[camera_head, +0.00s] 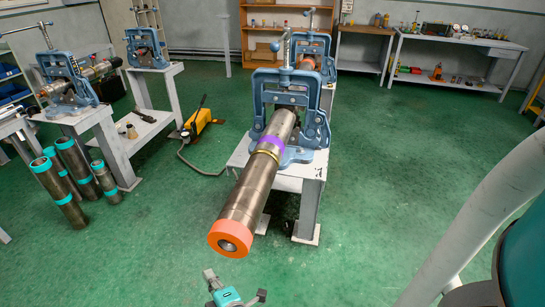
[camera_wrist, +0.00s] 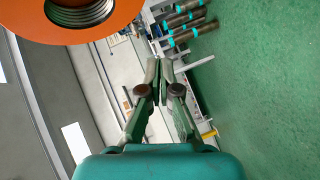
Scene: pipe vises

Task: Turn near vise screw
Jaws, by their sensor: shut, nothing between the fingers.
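The near vise (camera_head: 262,100) is a blue frame on a white stand, centre of the head view. Its vertical screw (camera_head: 286,58) stands on top, with a slanted bar handle with blue ends. A long steel pipe (camera_head: 248,192) with purple and yellow bands and an orange end collar (camera_head: 216,240) is in its jaws and sticks out toward me. The collar also shows large at the upper left of the wrist view (camera_wrist: 125,12). My gripper (camera_wrist: 160,66) is shut and empty, fingertips together. In the head view it is low at the bottom edge (camera_head: 236,284), below the collar and far from the screw.
Another vise (camera_head: 322,42) stands close behind the near one; two more (camera_head: 68,80) (camera_head: 147,48) are at left. Short pipes (camera_head: 60,190) stand on the floor at left. A yellow pump (camera_head: 198,122) with a hose lies left of the stand. Green floor (camera_head: 400,150) at right is clear.

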